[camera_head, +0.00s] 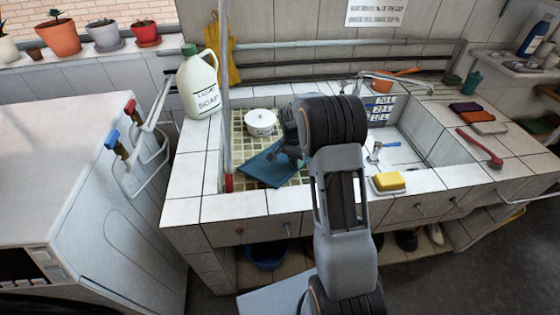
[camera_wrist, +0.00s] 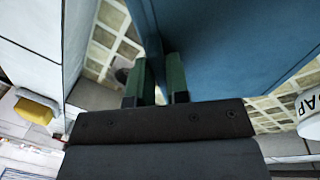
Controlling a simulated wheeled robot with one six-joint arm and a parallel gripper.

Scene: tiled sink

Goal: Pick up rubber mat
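The rubber mat is a flat blue sheet in the left sink basin (camera_head: 268,170). In the wrist view the mat (camera_wrist: 225,40) fills the upper middle and right, close to the camera. My gripper (camera_wrist: 163,78) has two green fingers close together, with the mat's near corner between them. The gripper looks shut on that corner. In the head view my gripper (camera_head: 291,150) is at the mat's right end, and my wrist hides part of it. The mat appears tilted over the tiled floor; how far it is clear of it I cannot tell.
A soap jug (camera_head: 198,84) stands on the left ledge, and a red-tipped pole (camera_head: 225,110) rises at the basin's left wall. A yellow sponge (camera_head: 389,182) lies at the front rim. The right basin (camera_head: 410,148) lies beyond my arm.

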